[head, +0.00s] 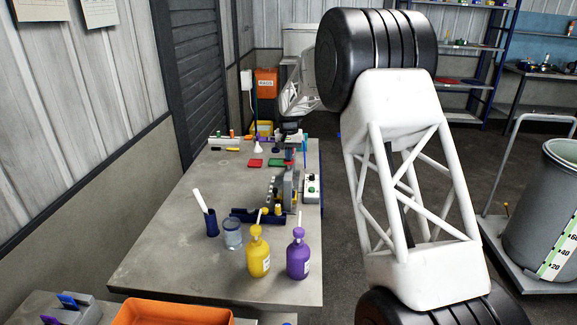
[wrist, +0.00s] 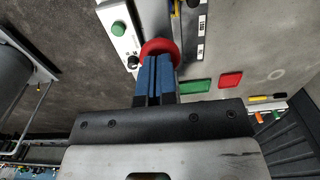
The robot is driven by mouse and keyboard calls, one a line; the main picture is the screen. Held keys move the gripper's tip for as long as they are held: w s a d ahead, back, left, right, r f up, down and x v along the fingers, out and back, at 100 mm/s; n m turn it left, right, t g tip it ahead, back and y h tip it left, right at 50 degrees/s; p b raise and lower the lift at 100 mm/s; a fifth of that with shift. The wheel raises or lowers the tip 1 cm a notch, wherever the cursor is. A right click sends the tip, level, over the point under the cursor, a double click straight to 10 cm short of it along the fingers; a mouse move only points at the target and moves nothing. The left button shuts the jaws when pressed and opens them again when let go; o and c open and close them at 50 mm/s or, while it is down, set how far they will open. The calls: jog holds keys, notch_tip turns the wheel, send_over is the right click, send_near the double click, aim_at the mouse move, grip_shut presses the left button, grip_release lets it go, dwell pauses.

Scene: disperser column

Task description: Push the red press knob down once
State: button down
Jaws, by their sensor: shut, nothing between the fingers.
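The red press knob (wrist: 160,46) shows in the wrist view as a round red shape just beyond my fingertips. My gripper (wrist: 157,62) has its two blue fingers shut together with nothing between them. The fingertips overlap the near part of the knob in this view and hide part of it. I cannot tell whether they touch it or hover over it. In the head view, the grey dispenser column (head: 288,186) stands near the right edge of the table, and the far end of my arm is above the table behind it.
A white box with a green button (wrist: 118,28) is beside the knob. Green (wrist: 194,86) and red (wrist: 230,79) pads lie nearby. A yellow bottle (head: 258,258), a purple bottle (head: 298,260), a glass jar (head: 232,234) and a blue cup (head: 211,224) stand at the front of the table (head: 165,255).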

jog(key=shift+f, duration=0.95)
dwell(0.5)
jog(key=shift+r, duration=3.65)
